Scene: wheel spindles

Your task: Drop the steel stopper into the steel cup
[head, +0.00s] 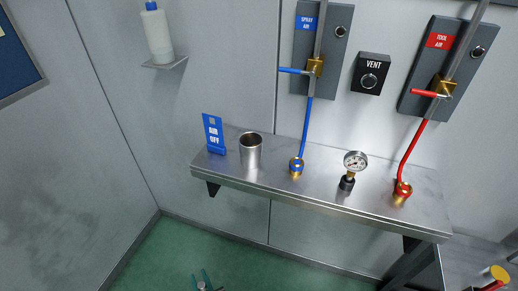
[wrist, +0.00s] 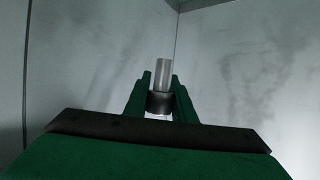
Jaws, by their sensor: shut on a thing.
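The steel cup (head: 250,152) stands upright on the steel wall shelf, its dark open mouth facing up. It is right of the blue "AIR OFF" sign. In the wrist view, my gripper (wrist: 161,80) has green fingers shut on the steel stopper (wrist: 163,72), a bright cylinder with a darker, wider band at its lower part. The cup is not in the wrist view.
On the shelf (head: 320,191) are the "AIR OFF" sign (head: 214,134), a blue-banded brass fitting (head: 296,168), a pressure gauge (head: 355,162) and a red-banded brass fitting (head: 402,192). Blue and red hoses rise from the fittings to wall panels. A bottle (head: 157,35) stands on a small bracket upper left.

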